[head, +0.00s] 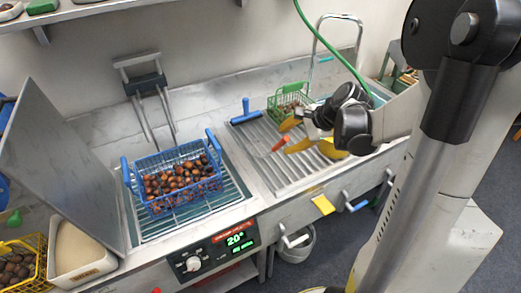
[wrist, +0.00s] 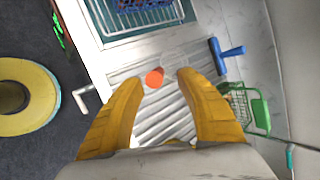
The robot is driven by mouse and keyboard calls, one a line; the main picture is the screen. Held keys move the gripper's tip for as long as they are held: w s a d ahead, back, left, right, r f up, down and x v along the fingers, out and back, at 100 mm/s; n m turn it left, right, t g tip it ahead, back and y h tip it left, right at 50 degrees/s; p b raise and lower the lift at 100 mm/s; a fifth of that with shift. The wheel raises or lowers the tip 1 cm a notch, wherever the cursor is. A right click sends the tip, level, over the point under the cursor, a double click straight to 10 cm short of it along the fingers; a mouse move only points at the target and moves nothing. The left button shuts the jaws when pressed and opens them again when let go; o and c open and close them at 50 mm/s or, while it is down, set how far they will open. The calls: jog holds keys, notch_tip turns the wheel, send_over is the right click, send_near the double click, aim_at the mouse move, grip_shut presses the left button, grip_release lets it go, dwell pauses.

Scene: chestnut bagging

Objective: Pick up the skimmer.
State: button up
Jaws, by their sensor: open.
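My gripper (head: 284,141) is open, its two yellow fingers spread above the ribbed drainboard. In the wrist view the gripper (wrist: 160,76) has an orange-red handle end (wrist: 155,78) between its fingertips, nearer the left one, with no clear contact. I take this to be the skimmer's handle. It also shows in the head view as a short orange-red piece (head: 280,144) beside the fingers. A faint round outline lies just beyond the handle in the wrist view, perhaps the skimmer's mesh head. It is too faint to be sure.
A blue basket of chestnuts (head: 149,207) sits over the sink at left. A blue T-shaped tool (head: 245,112) lies at the drainboard's back. A green basket (head: 289,90) with chestnuts stands behind my gripper. The drainboard's front left (head: 285,178) is clear.

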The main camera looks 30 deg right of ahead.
aim_at(278, 146)
jog(key=b+x, duration=0.2)
jog(key=x, duration=0.4)
jog(key=shift+s+d+f, duration=0.1)
jog(key=shift+s, duration=0.05)
grip_shut()
